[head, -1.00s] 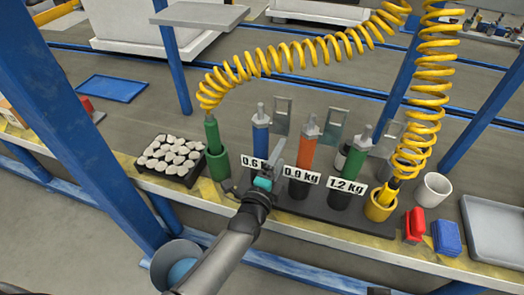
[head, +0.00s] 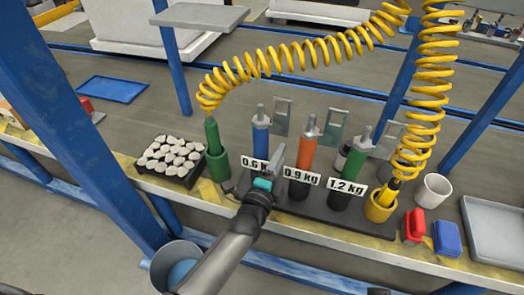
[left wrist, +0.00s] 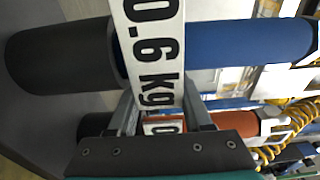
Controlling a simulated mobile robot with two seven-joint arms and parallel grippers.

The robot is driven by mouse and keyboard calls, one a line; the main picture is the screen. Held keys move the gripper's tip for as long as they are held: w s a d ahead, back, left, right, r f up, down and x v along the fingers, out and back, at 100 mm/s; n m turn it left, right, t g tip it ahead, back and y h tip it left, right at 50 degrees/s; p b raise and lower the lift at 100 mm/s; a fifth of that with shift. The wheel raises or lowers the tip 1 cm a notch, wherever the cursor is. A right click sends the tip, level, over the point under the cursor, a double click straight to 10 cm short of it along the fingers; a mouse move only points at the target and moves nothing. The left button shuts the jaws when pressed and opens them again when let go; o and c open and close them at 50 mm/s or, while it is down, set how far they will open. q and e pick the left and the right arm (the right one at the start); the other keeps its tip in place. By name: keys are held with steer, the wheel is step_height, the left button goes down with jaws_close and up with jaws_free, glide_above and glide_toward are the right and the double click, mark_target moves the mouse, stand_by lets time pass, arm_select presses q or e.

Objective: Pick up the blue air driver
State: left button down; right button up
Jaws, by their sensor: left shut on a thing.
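The blue air driver (head: 260,137) stands upright in its dark holder, behind the white 0.6 kg label (head: 250,163). In the left wrist view the blue driver (left wrist: 225,40) lies across the picture, with the label (left wrist: 155,45) crossing in front of it. My left gripper (head: 273,166) is in front, at the label's right end, and hides part of it. In the wrist view its fingers (left wrist: 165,112) flank the label's lower end, and the gripper looks shut on the label, beside the driver's body. The exact contact is partly hidden. My right gripper is not in view.
An orange driver (head: 305,150) and a green driver (head: 355,160) stand close on the right.

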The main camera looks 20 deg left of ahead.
mark_target(280, 123)
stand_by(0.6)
arm_select(q)
steer(key=shift+r, duration=0.15)
steer(key=shift+r, duration=0.1)
